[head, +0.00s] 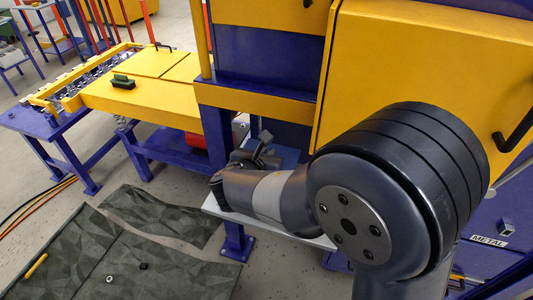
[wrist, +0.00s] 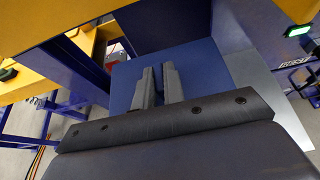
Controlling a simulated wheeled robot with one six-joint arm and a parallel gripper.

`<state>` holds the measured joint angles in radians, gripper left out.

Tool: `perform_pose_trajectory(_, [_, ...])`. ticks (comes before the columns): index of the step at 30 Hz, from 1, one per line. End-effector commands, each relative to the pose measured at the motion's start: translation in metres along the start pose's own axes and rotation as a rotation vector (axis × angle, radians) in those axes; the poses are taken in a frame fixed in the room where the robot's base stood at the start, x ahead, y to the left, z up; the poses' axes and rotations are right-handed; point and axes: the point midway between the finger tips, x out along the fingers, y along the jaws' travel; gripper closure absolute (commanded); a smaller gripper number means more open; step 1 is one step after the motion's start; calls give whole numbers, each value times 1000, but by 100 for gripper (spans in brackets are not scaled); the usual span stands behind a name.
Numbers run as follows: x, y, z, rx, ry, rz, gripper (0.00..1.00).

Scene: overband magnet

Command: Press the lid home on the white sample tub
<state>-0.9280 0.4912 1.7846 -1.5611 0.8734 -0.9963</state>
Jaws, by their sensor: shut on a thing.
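My gripper (wrist: 158,72) shows in the wrist view with its two grey fingers nearly parallel and a narrow gap between them. The fingers point towards a blue surface (wrist: 205,62). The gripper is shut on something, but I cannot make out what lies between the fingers. In the head view my gripper (head: 262,150) is partly hidden by my own arm, above a pale shelf (head: 283,230) under the yellow and blue machine. I cannot make out the white sample tub or its lid in either view.
A yellow machine housing (head: 420,60) and blue frame post (head: 215,140) stand close around the arm. A yellow table (head: 150,95) bears a dark green block (head: 123,82). A dark green mat (head: 70,255) lies on the floor with small items on it.

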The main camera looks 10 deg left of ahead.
Motion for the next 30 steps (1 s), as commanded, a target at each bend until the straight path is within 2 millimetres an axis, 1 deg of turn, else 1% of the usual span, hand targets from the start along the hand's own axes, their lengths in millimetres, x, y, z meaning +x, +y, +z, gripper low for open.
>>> perform_pose_trajectory(5, [5, 0, -11, -1, 0, 0, 100])
perform_pose_trajectory(18, [22, 0, -47, -1, 0, 0, 100])
perform_pose_trajectory(22, [24, 0, -52, 0, 0, 0, 100])
perform_pose_trajectory(30, [24, 0, -51, 0, 0, 0, 100])
